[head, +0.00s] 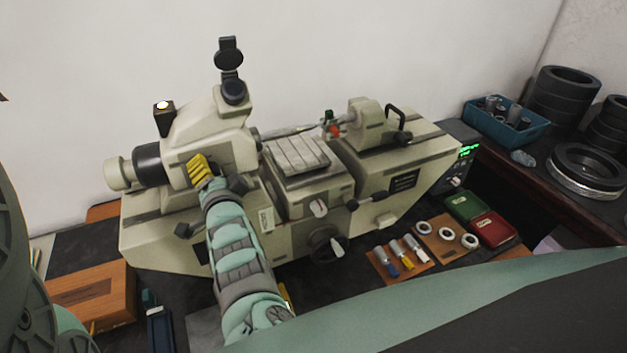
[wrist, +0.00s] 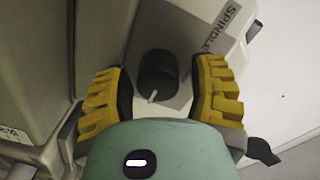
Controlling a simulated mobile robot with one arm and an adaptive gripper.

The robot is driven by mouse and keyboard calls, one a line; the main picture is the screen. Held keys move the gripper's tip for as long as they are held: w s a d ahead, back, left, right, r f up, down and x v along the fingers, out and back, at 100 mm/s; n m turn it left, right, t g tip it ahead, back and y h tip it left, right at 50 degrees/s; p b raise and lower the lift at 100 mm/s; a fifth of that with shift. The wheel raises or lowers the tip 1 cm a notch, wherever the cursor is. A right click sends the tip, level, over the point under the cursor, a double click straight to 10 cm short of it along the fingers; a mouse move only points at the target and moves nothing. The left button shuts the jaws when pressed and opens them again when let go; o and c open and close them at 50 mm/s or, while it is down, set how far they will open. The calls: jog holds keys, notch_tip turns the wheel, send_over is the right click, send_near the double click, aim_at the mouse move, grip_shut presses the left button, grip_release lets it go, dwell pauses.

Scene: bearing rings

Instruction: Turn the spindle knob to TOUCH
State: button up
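The spindle knob (wrist: 158,75) is a dark round knob with a white pointer line, on a pale plate marked SPINDLE in the wrist view. The pointer aims toward the bottom of that view. My gripper (wrist: 162,92) has two yellow ribbed fingers, one on each side of the knob, with a gap on both sides. It is open and holds nothing. No TOUCH mark is readable. In the head view my gripper (head: 199,168) is at the left part of the cream measuring machine (head: 165,235), and the knob is hidden there.
The machine's eyepiece (head: 233,92) rises behind my gripper. A handwheel (head: 325,246) and small levers sit on its front. Rings on a wooden board (head: 440,245), red and green boxes, and a blue bin (head: 535,132) are to the right. A wooden box (head: 95,295) is at lower left.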

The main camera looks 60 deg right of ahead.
jog(key=shift+o, duration=0.9)
jog(key=shift+s, duration=0.15)
jog(key=v, duration=0.7)
jog(key=shift+s, duration=0.15)
jog(key=shift+a, duration=0.15)
